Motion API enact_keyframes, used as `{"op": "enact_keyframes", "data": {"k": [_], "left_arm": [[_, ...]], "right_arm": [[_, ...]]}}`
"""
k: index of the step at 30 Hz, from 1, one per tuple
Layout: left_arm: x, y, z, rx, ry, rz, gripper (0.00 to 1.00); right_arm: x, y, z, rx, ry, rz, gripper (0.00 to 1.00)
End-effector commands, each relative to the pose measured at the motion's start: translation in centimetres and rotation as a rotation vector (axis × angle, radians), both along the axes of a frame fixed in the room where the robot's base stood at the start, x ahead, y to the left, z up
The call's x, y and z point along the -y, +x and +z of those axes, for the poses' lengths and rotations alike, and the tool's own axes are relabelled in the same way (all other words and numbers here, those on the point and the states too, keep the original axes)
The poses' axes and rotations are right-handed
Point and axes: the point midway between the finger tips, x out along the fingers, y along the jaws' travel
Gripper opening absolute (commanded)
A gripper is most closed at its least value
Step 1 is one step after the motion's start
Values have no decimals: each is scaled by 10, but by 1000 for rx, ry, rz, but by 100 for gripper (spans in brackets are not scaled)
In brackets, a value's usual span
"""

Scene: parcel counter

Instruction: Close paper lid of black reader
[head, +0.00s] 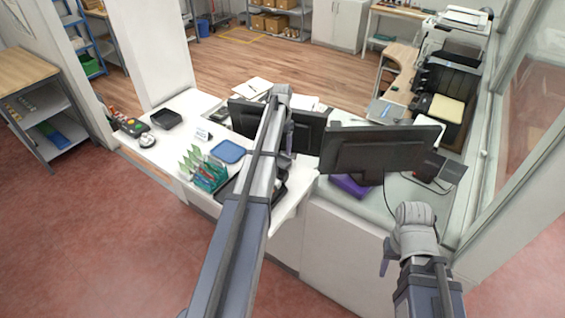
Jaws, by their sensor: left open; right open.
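Small dark devices stand at the left end of the white counter. I cannot tell for sure which is the black reader, and no raised paper lid can be made out at this size. My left gripper (289,138) hangs over the counter in front of the monitors, open, well to the right of these devices. My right gripper (384,267) is at the lower right, open, in front of the counter's right part and far from the devices. Neither appears to hold anything.
The white counter (187,137) carries a black tray (167,119), a blue tray (228,151) and a rack of green leaflets (205,172). Monitors (382,149) stand at the middle and right. My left arm hides part of the counter. Red floor in front is clear.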

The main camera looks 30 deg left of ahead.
Motion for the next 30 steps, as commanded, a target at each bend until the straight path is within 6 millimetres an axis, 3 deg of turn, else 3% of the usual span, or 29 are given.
{"op": "enact_keyframes", "data": {"k": [8, 21, 30], "left_arm": [[1, 0, -16, 0, 0, 0, 68], [2, 0, -69, 0, -1, 0, 68], [2, 0, -78, -1, -1, 0, 68]], "right_arm": [[0, 0, -16, 1, 0, -1, 50], [0, 0, -69, 2, 0, 1, 50], [0, 0, -78, 2, -1, 5, 50]]}}
